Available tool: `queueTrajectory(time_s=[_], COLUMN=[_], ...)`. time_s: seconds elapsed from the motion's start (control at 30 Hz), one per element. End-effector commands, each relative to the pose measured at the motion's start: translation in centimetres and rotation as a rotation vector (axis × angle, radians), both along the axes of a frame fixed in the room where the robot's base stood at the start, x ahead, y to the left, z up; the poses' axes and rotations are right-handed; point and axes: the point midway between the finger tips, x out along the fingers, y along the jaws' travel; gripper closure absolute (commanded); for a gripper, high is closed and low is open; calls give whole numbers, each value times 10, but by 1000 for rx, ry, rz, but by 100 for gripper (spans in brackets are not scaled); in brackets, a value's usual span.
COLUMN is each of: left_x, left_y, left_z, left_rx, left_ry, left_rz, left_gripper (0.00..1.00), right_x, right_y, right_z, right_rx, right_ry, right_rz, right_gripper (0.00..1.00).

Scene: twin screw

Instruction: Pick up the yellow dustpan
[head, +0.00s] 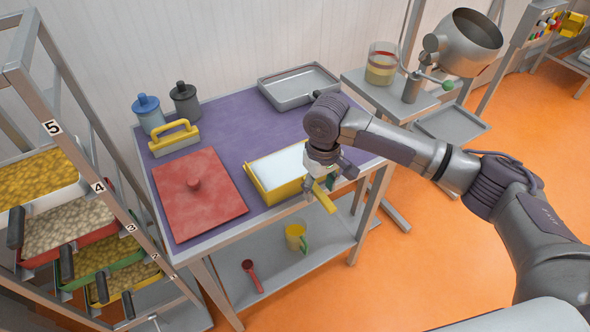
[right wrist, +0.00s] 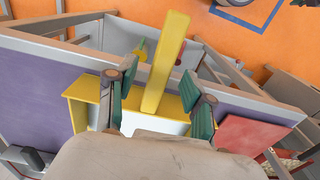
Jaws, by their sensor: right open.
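The yellow dustpan (head: 285,193) lies on the purple tabletop near its front right edge, its inside white. Its yellow handle (head: 325,199) sticks out past the table edge. My right gripper (head: 328,182) is over the handle, pointing down. In the right wrist view my right gripper (right wrist: 161,75) is open, with one green-padded finger on each side of the yellow handle (right wrist: 165,62). I cannot tell whether a finger touches it. The dustpan body (right wrist: 84,100) is partly hidden behind the fingers and wrist. My left gripper is not in view.
A red lidded board (head: 200,198) lies left of the dustpan on the purple table (head: 237,120). A yellow-handled brush (head: 174,138), two lidded jars and a grey tray (head: 298,86) stand farther back. A yellow jug (head: 295,237) and red scoop (head: 252,275) are on the lower shelf.

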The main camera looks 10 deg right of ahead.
Motion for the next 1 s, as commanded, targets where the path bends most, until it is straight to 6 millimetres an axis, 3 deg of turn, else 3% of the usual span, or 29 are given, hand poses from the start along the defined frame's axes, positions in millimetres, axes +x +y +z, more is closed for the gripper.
queueTrajectory(time_s=[0.2,0.43,0.77,1.0], left_x=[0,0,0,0], left_y=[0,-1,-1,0], left_z=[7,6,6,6], left_rx=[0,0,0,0], left_ry=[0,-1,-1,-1], left_rz=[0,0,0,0], left_gripper=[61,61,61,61], right_x=[-1,-1,-1,0], right_y=[0,0,0,0], right_z=[-23,-25,-24,-24], right_rx=[-1,1,1,1], right_ry=[-1,-2,-2,-4], right_rz=[1,2,2,2], right_gripper=[48,48,100,100])
